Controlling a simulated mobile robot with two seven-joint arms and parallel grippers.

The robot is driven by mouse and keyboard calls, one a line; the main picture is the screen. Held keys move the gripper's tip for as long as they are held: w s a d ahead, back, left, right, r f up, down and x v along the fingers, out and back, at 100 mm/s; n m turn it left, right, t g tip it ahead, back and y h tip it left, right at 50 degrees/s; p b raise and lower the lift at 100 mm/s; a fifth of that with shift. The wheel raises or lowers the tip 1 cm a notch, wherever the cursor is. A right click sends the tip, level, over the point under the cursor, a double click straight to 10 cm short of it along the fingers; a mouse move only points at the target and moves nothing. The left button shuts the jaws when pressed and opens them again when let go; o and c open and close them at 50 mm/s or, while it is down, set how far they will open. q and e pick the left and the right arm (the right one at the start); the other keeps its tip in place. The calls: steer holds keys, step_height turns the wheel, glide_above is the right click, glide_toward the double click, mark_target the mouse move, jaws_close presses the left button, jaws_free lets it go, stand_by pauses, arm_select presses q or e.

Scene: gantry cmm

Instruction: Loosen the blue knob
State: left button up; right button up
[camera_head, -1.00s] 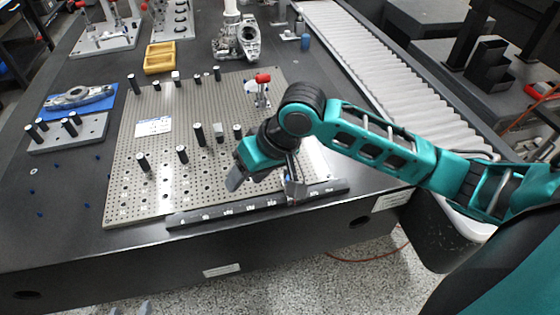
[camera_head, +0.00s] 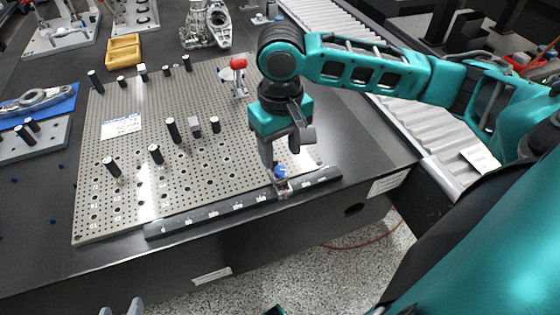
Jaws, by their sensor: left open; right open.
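The blue knob (camera_head: 281,172) sits on a small metal slider on the dark scale bar (camera_head: 225,208) along the front edge of the perforated plate (camera_head: 190,182). My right gripper (camera_head: 285,158) points down just above and behind the knob. Its fingers are open, one toward the left and one toward the right, with nothing seen between them. I cannot tell whether a finger touches the knob. My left gripper (camera_head: 121,308) shows only as two grey fingertips at the bottom edge, apart and empty, well away from the knob.
Several black pins stand on the plate, with a red-handled clamp (camera_head: 238,65) behind my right gripper. A yellow tray (camera_head: 123,50) and a metal casting (camera_head: 206,25) lie further back. A roller conveyor (camera_head: 430,125) runs along the right.

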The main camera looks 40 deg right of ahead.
mark_target(280, 169)
arm_select(q)
steer(key=shift+w+d+f+b, duration=0.15)
steer(key=shift+w+b, duration=0.35)
arm_select(e)
steer(key=shift+f, duration=2.25)
